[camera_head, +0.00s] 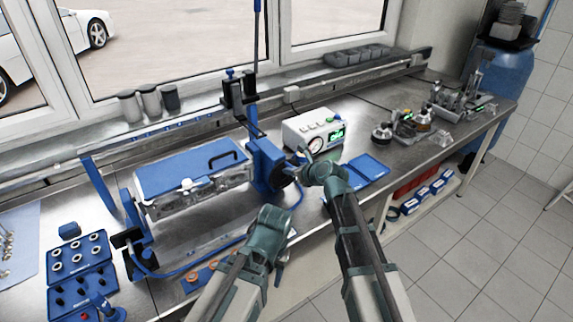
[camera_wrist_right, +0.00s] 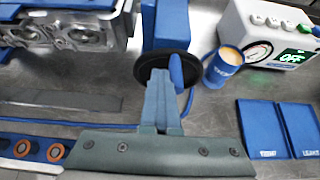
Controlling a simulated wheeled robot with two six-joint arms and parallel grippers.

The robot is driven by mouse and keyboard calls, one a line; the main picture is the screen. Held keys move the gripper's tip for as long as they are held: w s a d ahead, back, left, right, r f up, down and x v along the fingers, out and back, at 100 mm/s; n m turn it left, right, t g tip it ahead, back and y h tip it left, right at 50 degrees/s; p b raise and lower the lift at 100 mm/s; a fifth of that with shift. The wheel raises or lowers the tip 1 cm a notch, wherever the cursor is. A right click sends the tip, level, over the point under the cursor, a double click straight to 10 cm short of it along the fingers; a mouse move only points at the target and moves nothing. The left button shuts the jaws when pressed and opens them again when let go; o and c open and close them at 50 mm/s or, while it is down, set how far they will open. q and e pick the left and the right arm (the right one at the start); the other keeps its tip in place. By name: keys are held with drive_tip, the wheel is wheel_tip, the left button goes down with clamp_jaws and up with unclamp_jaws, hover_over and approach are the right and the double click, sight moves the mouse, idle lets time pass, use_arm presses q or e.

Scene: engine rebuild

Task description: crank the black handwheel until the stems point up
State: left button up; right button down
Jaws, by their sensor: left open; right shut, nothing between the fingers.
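The black handwheel (camera_wrist_right: 147,66) is at the top middle of the right wrist view, with a blue handle (camera_wrist_right: 176,70) on its face. It sits by the blue fixture post (camera_head: 266,163). The engine head (camera_wrist_right: 90,38) is clamped in the fixture, with round openings on the face toward the right wrist camera. A blue cover (camera_head: 185,168) lies over its top; I cannot make out the stems. My right gripper (camera_wrist_right: 160,82) is shut and empty, its fingertips at the wheel beside the handle; contact is unclear. My left gripper (camera_head: 273,213) is open, below the fixture near the bench front.
A tester box with a gauge (camera_head: 310,130) and a blue cup (camera_wrist_right: 220,68) stand right of the wheel. Two blue pads (camera_wrist_right: 278,128) lie in front of the box. A blue tray (camera_head: 82,268) is at lower left. Bench parts (camera_head: 425,115) stand farther right.

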drive_tip(key=shift+w+d, duration=0.1)
drive_tip(key=shift+w+d+r, duration=0.15)
drive_tip(key=shift+w+d, duration=0.1)
drive_tip(key=shift+d, duration=0.2)
drive_tip(key=shift+w+d, duration=0.3)
drive_tip(key=shift+d, duration=0.05)
idle(0.4)
drive_tip(key=shift+w+d, duration=0.25)
drive_tip(key=shift+d, duration=0.1)
drive_tip(key=shift+w+d, duration=0.1)
